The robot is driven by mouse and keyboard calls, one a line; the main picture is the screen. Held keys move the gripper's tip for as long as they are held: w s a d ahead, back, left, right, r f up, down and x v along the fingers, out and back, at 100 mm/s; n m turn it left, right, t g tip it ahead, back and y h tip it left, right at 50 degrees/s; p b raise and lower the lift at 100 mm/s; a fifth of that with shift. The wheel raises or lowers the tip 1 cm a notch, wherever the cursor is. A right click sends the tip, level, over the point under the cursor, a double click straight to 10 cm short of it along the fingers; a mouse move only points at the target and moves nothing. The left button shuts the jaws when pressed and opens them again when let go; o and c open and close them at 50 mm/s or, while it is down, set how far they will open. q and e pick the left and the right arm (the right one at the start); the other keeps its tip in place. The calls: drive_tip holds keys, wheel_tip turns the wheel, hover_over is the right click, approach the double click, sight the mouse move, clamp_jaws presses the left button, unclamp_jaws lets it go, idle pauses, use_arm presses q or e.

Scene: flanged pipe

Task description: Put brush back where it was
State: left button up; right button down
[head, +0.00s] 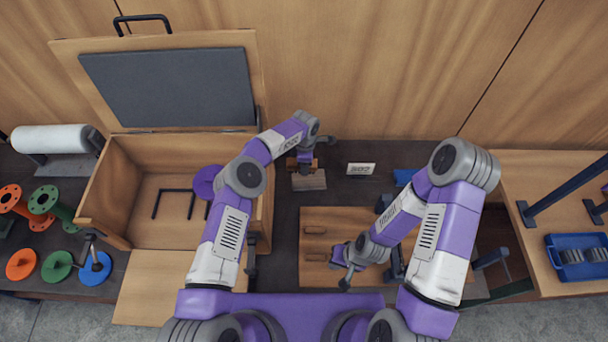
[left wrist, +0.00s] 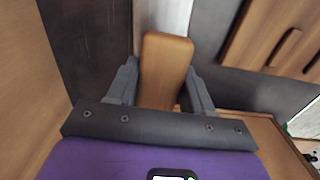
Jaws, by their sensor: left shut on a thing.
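The brush (head: 300,166) shows as a brown wooden piece under my left gripper (head: 305,158), beside the wall of the open wooden box. My left gripper is shut on it. In the left wrist view, the brush's wooden handle (left wrist: 166,70) stands between the two fingers (left wrist: 163,90). Its bristles cannot be made out. A pale grey block (head: 309,181) lies just below the brush in the head view; whether they touch is unclear. My right gripper (head: 345,264) is over the wooden board; its finger opening is unclear.
The open wooden box (head: 112,190) with raised lid stands at left. A small white label card (head: 361,169) stands right of the brush. The wooden board (head: 345,215) lies in front. Coloured flanges (head: 57,266) lie far left; a blue tray (head: 580,274) is far right.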

use_arm(q)
wheel_tip(320, 180, down, 5)
drive_tip(key=shift+f, duration=0.1)
use_arm(e)
drive_tip(key=shift+r, duration=0.25)
use_arm(q)
drive_tip(key=shift+w+d+f+p, duration=0.1)
drive_tip(key=shift+f+p, duration=0.25)
drive_tip(key=shift+f, duration=0.1)
use_arm(e)
drive_tip(key=shift+w+r, duration=0.1)
drive_tip(key=shift+r, duration=0.1)
use_arm(q)
drive_tip(key=shift+f, duration=0.3)
drive_tip(key=shift+f, duration=0.2)
use_arm(e)
drive_tip(key=shift+f, duration=0.15)
use_arm(q)
drive_tip(key=o, duration=1.1)
